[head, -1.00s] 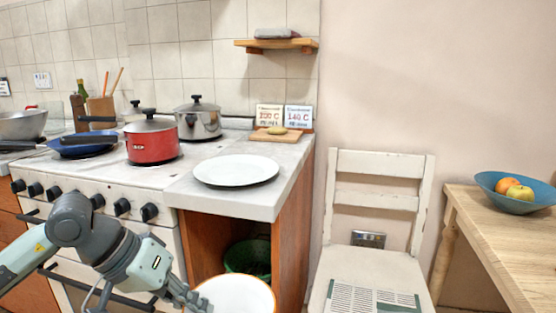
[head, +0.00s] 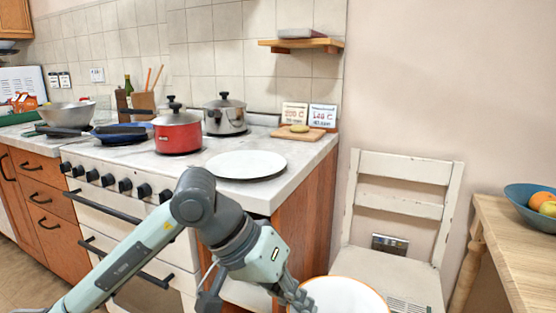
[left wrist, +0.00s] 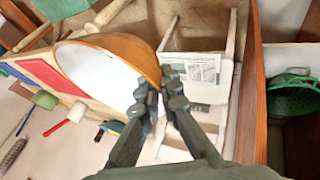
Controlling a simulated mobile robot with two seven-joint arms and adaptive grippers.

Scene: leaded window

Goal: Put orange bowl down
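The orange bowl (head: 345,296) has a white inside and an orange rim, and is cut off by the bottom edge of the head view. My left gripper (head: 300,298) is at the bowl's left side, in front of the counter's right end and the chair. In the left wrist view the bowl (left wrist: 140,52) shows its orange outside and white inside. My left gripper's fingers (left wrist: 163,85) are closed at its rim, and the bowl is held in the air, tilted in that picture. My right gripper is in neither view.
A white plate (head: 246,165) lies on the counter (head: 322,150). A red pot (head: 178,135) stands on the stove left of it. A white chair (head: 400,215) stands right of the counter, with a newspaper (left wrist: 190,68) on its seat. A wooden table (head: 510,235) carries a blue bowl (head: 520,203) of fruit.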

